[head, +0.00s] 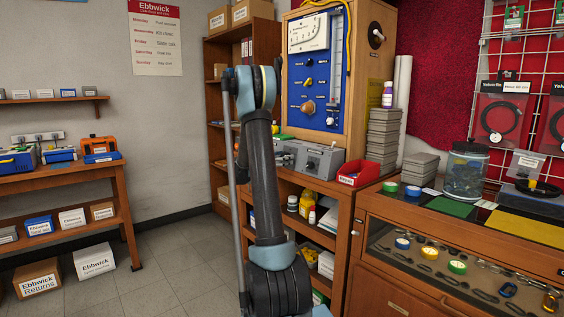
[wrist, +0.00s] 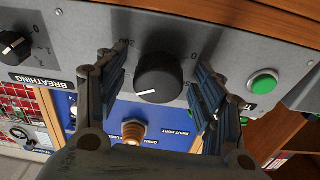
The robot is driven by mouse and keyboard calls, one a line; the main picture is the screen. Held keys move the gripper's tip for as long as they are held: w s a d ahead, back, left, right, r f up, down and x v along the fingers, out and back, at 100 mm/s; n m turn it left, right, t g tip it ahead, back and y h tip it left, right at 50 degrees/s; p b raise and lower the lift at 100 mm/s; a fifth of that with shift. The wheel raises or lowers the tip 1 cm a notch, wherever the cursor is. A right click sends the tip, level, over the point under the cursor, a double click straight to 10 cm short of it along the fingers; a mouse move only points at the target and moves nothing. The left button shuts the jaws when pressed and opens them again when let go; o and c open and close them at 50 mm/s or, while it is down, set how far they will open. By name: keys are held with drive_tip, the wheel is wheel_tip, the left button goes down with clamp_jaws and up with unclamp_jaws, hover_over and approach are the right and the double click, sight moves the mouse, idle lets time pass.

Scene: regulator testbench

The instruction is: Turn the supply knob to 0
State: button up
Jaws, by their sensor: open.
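A round black knob (wrist: 160,78) with a white pointer mark sits on a grey panel in the wrist view. The pointer mark is at its lower left in the picture. The knob's name label is not readable. My gripper (wrist: 156,72) is open, with one finger at each side of the knob and visible gaps between. In the head view my arm rises in front of the blue-panelled testbench (head: 297,120); the gripper's fingers cannot be made out there.
In the wrist view another black knob (wrist: 14,46), marked "BREATHING", is at the left and a green button (wrist: 263,85) at the right. A brass fitting (wrist: 134,131) stands out from the blue panel below.

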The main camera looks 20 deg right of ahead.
drive_tip(key=c, duration=1.1)
